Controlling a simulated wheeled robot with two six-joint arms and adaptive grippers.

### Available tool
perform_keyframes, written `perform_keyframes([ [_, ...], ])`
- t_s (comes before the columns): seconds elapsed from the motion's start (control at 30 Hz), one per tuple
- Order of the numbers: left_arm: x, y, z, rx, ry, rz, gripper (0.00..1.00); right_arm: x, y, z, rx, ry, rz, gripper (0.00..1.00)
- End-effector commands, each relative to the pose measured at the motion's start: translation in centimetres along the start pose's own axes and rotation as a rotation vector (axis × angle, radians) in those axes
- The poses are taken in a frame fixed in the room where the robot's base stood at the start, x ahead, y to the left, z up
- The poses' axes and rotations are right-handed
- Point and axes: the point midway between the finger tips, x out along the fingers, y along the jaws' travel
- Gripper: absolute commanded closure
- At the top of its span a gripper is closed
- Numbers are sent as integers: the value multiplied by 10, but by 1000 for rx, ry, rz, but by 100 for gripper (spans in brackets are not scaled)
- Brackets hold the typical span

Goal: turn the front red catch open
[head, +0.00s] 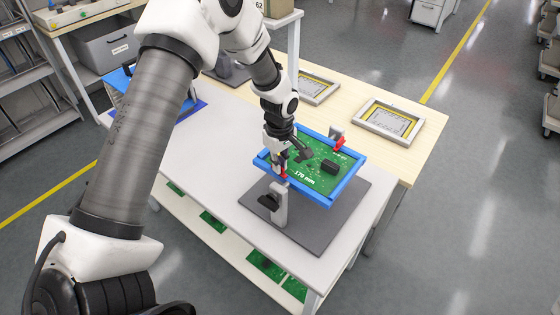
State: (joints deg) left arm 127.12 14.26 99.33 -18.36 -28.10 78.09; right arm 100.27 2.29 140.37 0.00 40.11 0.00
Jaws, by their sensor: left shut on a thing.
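A green circuit board (312,163) marked "179 mm" lies in a blue frame (341,190) on a fixture with a dark grey base plate (325,226). My left gripper (281,166) reaches down from above and is shut on the front red catch. Its fingers hide part of the catch, so its exact angle is hard to tell. A second red catch (339,142) sits at the frame's far side by another grey post. My right gripper is out of view.
The fixture stands on a white table (225,155) with bare room to its left. A wooden bench (413,165) behind holds two framed panels (388,122). Green boards (264,264) lie on a shelf below. A blue rack (117,87) stands at the left.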

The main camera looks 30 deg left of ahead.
Motion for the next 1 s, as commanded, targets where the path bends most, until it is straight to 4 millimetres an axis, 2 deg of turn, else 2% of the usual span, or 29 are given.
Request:
perform_keyframes([
  [0.4,0,0,0,-203,0,-1,100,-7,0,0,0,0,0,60],
  [0.93,1,-1,0,-230,0,-2,100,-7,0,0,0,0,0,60],
  [1.0,1,-1,0,-230,0,-2,70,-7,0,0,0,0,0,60],
])
